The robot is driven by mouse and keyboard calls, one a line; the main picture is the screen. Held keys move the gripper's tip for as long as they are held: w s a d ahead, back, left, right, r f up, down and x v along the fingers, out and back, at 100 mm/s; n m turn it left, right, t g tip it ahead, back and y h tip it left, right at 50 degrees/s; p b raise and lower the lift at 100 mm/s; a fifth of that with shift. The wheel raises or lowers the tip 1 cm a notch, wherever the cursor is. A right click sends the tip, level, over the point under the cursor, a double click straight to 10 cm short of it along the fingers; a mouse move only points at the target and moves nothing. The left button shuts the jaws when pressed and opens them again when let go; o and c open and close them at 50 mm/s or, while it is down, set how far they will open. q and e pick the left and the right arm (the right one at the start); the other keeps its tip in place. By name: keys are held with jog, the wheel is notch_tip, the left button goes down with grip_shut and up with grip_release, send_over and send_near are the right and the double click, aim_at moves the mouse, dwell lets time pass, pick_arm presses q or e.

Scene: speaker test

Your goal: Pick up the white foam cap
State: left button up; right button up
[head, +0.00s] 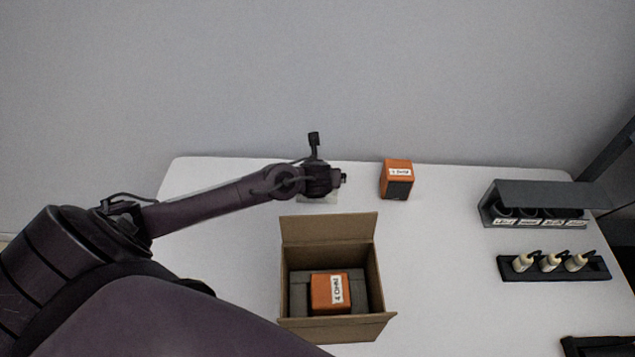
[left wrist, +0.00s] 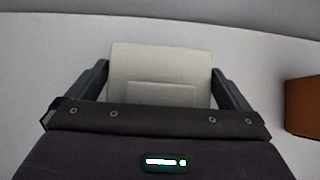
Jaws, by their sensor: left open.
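The white foam cap (left wrist: 160,65) is a pale block with a raised rectangular part. In the left wrist view it lies between the two fingers of my left gripper (left wrist: 160,82), which is open around it. In the head view my left gripper (head: 322,190) is over the far part of the table and hides most of the cap; only a pale edge of the cap (head: 318,199) shows below it. Whether the fingers touch the cap cannot be told. My right gripper is in neither view.
An open cardboard box (head: 326,227) with an orange speaker (head: 322,291) inside stands nearer on the white table (head: 440,290). Another orange speaker (head: 397,170) stands right of my gripper. A grey rack (head: 530,192) and a black tray with bottles (head: 510,273) are at right.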

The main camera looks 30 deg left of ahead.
pick_arm(q)
jog(key=c, duration=0.6)
jog(key=shift+r, duration=0.1)
